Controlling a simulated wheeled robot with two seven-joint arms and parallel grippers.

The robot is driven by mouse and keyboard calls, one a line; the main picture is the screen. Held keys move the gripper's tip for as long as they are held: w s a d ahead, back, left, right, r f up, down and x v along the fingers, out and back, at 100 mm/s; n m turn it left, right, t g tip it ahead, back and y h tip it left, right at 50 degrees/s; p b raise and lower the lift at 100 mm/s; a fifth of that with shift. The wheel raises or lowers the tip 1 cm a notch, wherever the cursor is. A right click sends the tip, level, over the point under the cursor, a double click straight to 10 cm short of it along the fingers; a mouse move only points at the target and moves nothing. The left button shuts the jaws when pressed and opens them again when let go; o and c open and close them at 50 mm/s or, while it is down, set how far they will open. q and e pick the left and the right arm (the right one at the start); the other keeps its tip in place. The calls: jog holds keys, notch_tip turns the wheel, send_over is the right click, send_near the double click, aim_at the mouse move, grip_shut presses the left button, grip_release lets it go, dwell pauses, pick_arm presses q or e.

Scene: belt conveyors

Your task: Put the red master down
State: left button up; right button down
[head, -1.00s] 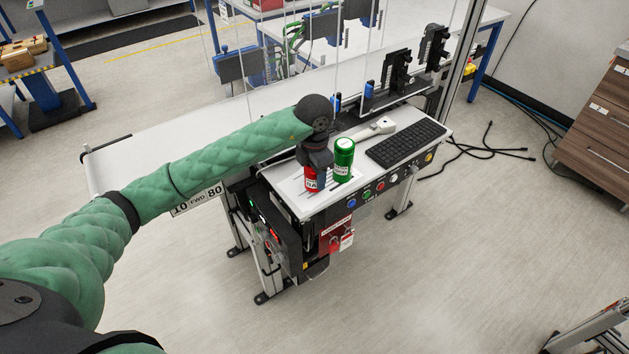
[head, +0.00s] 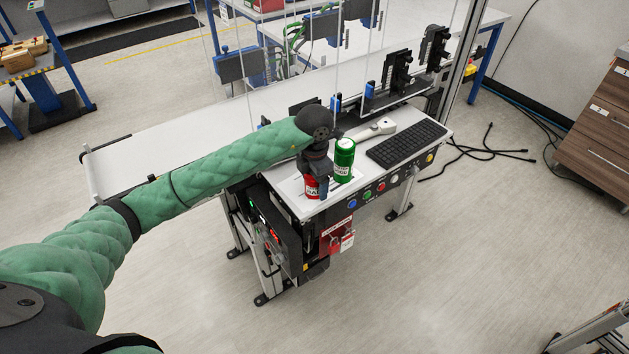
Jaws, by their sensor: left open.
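The red master (head: 312,188) is a red can with a white label. It stands on the white shelf (head: 342,194) at the front of the conveyor station, just left of a green can (head: 344,160). My left gripper (head: 318,180) is over the red master from above, with its dark fingers open around it. The gripper hides the upper part and right side of the can. I cannot tell whether a finger touches it. My right gripper is not in view.
A black keyboard (head: 406,144) and a pale handheld device (head: 372,131) lie on the shelf right of the green can. Coloured buttons line the shelf's front edge. A red lockout tag (head: 337,236) hangs below. Clear vertical guards stand behind.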

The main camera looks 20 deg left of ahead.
pick_arm(q)
jog(key=shift+r, duration=0.1)
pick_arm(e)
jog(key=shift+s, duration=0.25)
pick_arm(q)
jog(key=shift+r, duration=0.35)
notch_tip(320, 180, up, 10)
jog(key=p, duration=0.2)
jog(key=shift+p, duration=0.35)
jog(key=shift+r, duration=0.65)
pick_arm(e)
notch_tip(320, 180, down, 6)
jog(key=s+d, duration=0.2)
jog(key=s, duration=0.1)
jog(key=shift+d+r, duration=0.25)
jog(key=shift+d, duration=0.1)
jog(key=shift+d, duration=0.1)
